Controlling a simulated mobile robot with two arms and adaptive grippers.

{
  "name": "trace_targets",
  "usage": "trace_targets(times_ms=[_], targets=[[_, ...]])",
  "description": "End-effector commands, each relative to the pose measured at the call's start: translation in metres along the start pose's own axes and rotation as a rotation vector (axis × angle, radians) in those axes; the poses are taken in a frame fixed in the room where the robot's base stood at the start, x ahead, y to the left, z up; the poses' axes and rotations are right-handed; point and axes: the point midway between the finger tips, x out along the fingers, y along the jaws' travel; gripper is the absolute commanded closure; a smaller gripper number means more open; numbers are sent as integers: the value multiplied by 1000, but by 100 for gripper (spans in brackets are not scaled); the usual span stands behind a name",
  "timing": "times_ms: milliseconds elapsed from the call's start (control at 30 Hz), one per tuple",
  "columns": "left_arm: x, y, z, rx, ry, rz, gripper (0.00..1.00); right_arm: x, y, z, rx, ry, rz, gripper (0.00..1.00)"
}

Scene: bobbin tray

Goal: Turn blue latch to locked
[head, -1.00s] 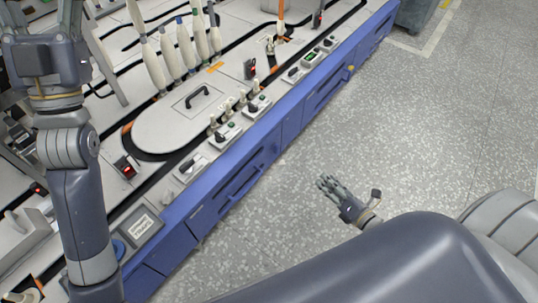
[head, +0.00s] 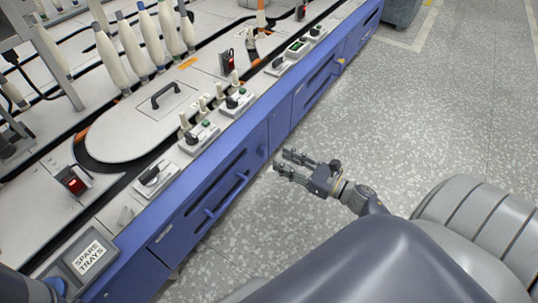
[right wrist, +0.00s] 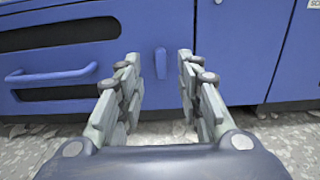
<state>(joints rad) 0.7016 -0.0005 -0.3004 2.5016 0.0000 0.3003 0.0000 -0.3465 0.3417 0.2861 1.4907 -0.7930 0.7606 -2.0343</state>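The blue latch (right wrist: 160,63) is a small upright tab on the blue cabinet front. In the right wrist view it stands roughly vertical, between and beyond my fingertips. My right gripper (head: 284,163) is open and empty in front of the cabinet's blue side. In the right wrist view both fingers of the right gripper (right wrist: 158,75) are spread, one on each side of the latch, with no clear contact. My left gripper does not show now.
A blue bar handle (right wrist: 50,75) sits left of the latch below a dark slot. The machine top above carries switch boxes (head: 200,137), a lid with a black handle (head: 170,94) and white bobbins (head: 130,45). A tray labelled SPARE TRAYS (head: 88,256) is near left.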

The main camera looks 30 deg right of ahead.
Motion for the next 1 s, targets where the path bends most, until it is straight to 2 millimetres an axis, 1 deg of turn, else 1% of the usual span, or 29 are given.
trace_targets(times_ms=[33, 100, 200, 300, 467, 700, 733, 767, 800, 867, 900, 1000], targets=[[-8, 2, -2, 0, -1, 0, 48, 11, 0, -2, -4, -4, 1, 67], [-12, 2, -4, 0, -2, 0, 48, 24, 0, -2, -2, -4, 1, 67], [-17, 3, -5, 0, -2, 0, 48, 40, 0, -2, -2, -3, 1, 67], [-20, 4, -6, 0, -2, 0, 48, 51, 0, -2, 0, -1, 1, 67], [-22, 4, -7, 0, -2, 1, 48, 59, 0, -1, 1, 0, -1, 67], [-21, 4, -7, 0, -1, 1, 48, 60, 0, 0, 1, 0, -1, 67], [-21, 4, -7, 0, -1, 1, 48, 60, 0, 0, 1, 0, -1, 69], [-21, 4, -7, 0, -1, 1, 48, 60, 0, 0, 2, 0, -1, 76], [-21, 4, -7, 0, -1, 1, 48, 60, 0, 0, 2, 0, -1, 85], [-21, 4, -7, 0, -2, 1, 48, 60, 0, 0, 2, 0, -1, 98], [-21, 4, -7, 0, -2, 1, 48, 60, 0, 0, 2, 0, -1, 100], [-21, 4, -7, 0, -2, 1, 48, 60, 0, 0, 2, 0, -1, 100]])
